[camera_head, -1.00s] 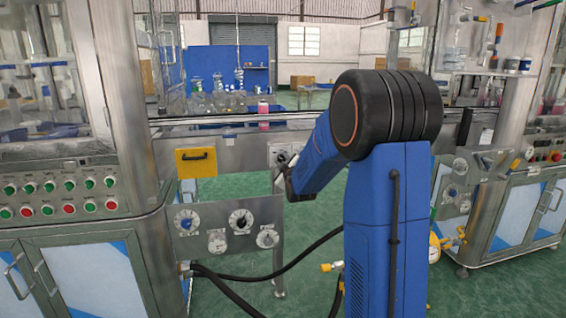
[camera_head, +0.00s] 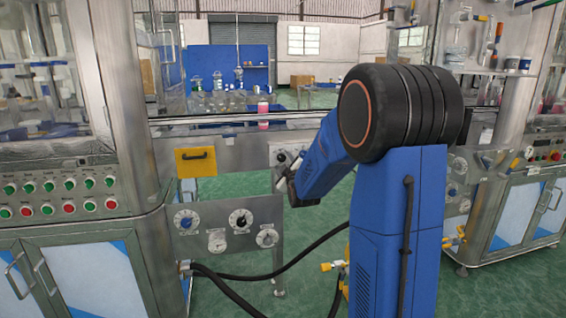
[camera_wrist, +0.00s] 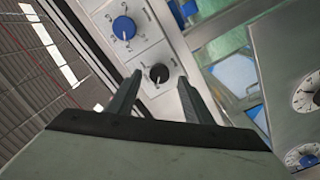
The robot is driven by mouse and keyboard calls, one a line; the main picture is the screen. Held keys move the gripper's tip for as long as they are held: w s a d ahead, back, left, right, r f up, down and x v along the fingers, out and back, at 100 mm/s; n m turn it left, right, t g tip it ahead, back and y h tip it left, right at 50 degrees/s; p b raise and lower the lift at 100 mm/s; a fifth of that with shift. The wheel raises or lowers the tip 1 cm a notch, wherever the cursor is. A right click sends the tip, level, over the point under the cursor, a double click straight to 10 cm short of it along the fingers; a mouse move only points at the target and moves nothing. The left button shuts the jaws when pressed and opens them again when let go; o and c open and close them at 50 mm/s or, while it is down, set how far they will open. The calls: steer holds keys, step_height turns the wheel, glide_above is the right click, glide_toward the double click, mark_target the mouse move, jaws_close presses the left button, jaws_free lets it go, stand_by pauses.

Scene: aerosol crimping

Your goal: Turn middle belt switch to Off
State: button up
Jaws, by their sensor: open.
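A small black rotary knob (camera_wrist: 158,73) sits on a light metal panel in the wrist view, just ahead of and between my fingertips. A larger blue knob (camera_wrist: 124,27) with a printed dial is beyond it on the same panel. Their labels are too small to read, so I cannot tell which is the middle belt switch. My gripper (camera_wrist: 161,86) is open, with one finger on either side of the black knob; contact is not clear. In the head view, a dark knob (camera_head: 281,157) shows on the rail plate just above my gripper (camera_head: 281,181).
A yellow plate with a handle (camera_head: 196,162) is left on the rail. Below it, a metal panel (camera_head: 226,258) carries several dials. Glass flasks and a pink bottle (camera_head: 263,108) are behind. Black hoses (camera_head: 255,277) run low near my arm. A button console (camera_head: 58,193) stands at left.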

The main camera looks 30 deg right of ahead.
steer(key=v, duration=1.4)
steer(key=shift+w, duration=0.1)
steer(key=s+a+f+m+g+y, duration=0.1)
steer(key=s+a+f+m+g, duration=0.1)
steer(key=s, duration=0.9)
steer(key=s+a+f+m+g+y, duration=0.2)
steer(key=s+a+f+g, duration=0.2)
steer(key=s+a, duration=0.5)
steer(key=s+a+f+m+g+y, duration=0.2)
steer(key=s+a+g, duration=0.4)
steer(key=s, duration=0.9)
steer(key=shift+s+a+f+m+g, duration=0.15)
steer(key=shift+s+f+m+g, duration=0.15)
steer(key=shift+f+m, duration=0.2)
steer(key=shift+o, duration=0.2)
steer(key=shift+w, duration=0.1)
